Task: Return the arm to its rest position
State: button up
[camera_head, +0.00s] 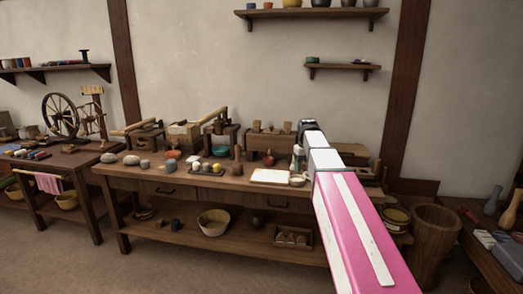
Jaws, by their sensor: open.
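My arm is pink and white and reaches from the lower right up to the middle of the picture. My gripper (308,125) is at its far end, dark and small, in front of the back part of the long wooden workbench (220,183). It is open, and I see nothing held in it. The fingers are small and seen from behind, so their details are hard to make out. My arm hides part of the right end of the workbench.
The workbench carries several stones, a red round pot (268,159), a white board (270,176) and wooden devices at the back. A wooden tub (434,235) stands right of it. A spinning wheel (61,115) is at left. Floor (190,268) in front is clear.

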jog(key=s+f+m, duration=0.1)
jog(key=s+f, duration=1.1)
jog(key=f, duration=0.2)
jog(key=s+f+m, duration=0.2)
jog(key=s+f, duration=0.9)
jog(key=f, duration=0.3)
jog(key=shift+s+f, duration=0.3)
jog(key=shift+s, duration=0.05)
